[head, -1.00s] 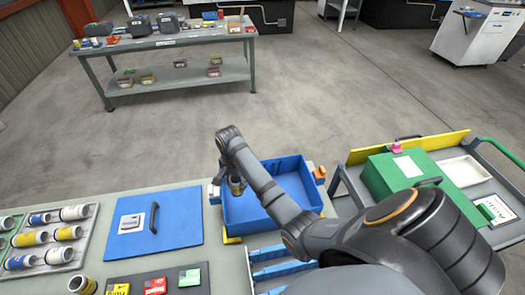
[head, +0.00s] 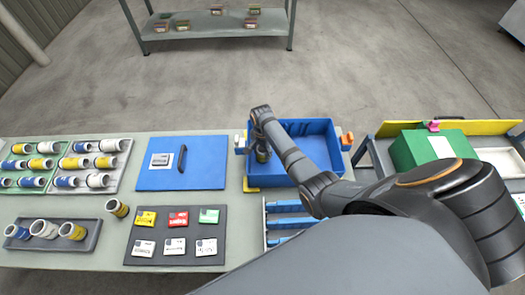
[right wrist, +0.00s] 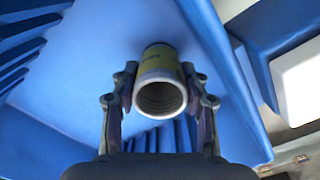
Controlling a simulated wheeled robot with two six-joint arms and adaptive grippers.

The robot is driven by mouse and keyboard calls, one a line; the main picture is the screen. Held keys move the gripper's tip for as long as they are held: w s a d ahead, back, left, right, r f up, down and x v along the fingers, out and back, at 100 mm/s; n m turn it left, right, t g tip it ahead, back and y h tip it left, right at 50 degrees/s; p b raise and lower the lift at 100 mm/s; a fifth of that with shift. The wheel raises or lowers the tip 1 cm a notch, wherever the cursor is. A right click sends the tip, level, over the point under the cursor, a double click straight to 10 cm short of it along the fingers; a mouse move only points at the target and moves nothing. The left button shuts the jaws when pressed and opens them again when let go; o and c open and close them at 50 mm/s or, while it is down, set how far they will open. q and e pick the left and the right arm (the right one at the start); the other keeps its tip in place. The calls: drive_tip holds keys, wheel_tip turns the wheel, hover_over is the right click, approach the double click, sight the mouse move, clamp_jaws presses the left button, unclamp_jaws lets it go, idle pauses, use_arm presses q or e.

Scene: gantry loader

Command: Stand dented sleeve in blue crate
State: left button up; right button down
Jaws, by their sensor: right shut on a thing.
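My right gripper (head: 262,152) is over the left part of the blue crate (head: 333,143), inside its walls. It is shut on a yellow-banded sleeve (head: 263,156) with a pale rim. In the right wrist view the sleeve (right wrist: 160,82) sits between the two fingers (right wrist: 160,100), its open threaded end facing the camera. Blue crate walls and slatted ribs (right wrist: 180,135) surround it. I see no dent from here, and I cannot tell whether the sleeve's far end touches the crate floor. My left gripper is not in view.
A blue lid with a black handle (head: 205,165) lies left of the crate. A green box (head: 402,150) is on a cart at right.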

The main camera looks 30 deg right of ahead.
drive_tip(key=shift+w+f, duration=0.1)
drive_tip(key=shift+f, duration=0.1)
drive_tip(key=c, duration=0.7)
unclamp_jaws()
wheel_tip(320, 180, up, 12)
drive_tip(key=shift+r+b, duration=0.15)
drive_tip(key=shift+b, duration=0.35)
